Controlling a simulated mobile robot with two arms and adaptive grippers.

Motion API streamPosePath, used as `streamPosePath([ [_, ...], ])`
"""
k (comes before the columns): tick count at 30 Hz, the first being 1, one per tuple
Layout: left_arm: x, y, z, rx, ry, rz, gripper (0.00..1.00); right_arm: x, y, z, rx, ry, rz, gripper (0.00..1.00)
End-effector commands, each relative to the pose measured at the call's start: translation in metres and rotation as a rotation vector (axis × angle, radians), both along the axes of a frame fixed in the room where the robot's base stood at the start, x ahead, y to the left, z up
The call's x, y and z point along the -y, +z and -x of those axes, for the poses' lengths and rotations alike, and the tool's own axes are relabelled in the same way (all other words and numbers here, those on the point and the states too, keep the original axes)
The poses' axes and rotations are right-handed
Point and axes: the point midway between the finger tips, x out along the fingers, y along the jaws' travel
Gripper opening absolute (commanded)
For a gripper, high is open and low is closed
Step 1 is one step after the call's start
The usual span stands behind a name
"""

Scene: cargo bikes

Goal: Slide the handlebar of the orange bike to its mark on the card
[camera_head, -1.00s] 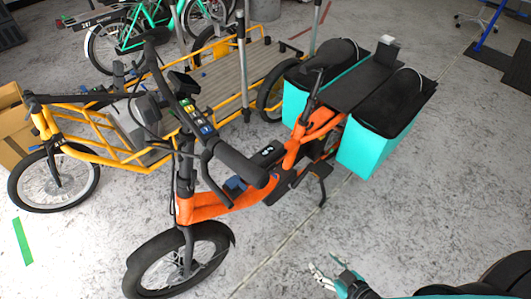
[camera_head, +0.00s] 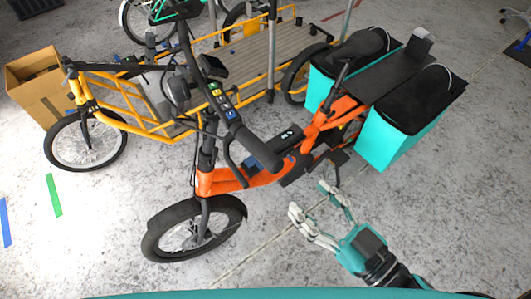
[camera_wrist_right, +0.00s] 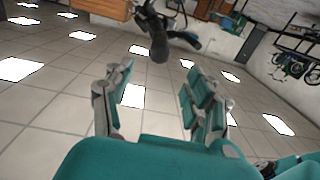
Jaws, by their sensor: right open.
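The orange bike (camera_head: 225,181) stands upright in the middle of the head view, its front wheel toward the lower left. Its black handlebar (camera_head: 259,150) rises above the frame, with grips and coloured buttons on it. A small dark card with white marks (camera_head: 288,134) seems to lie on the frame behind the handlebar; its markings are too small to read. My right gripper (camera_head: 322,208) is open and empty, low and to the right of the bike, apart from it. In the right wrist view its spread fingers (camera_wrist_right: 160,92) show below a dark handle-like shape (camera_wrist_right: 158,42). My left gripper is not in view.
A yellow cargo bike (camera_head: 110,120) with a wooden deck stands behind, close to the orange bike. Turquoise boxes (camera_head: 400,146) hang at the orange bike's rear. A cardboard box (camera_head: 32,98) stands at the far left.

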Motion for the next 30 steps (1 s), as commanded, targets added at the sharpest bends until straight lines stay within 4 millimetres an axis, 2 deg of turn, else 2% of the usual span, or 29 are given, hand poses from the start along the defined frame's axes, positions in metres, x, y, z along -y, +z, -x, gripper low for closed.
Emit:
streamPosePath([
  [5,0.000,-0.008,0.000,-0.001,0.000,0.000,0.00,-0.014,-0.001,-0.018,0.006,0.002,0.001,0.56],
  [11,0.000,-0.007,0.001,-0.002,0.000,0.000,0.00,-0.030,0.001,-0.038,0.004,0.001,0.000,0.56],
  [24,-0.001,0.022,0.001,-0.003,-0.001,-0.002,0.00,-0.075,0.002,-0.094,0.000,-0.001,0.001,0.56],
  [30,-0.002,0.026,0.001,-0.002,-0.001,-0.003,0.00,-0.084,0.000,-0.105,-0.002,0.000,0.001,0.56],
])
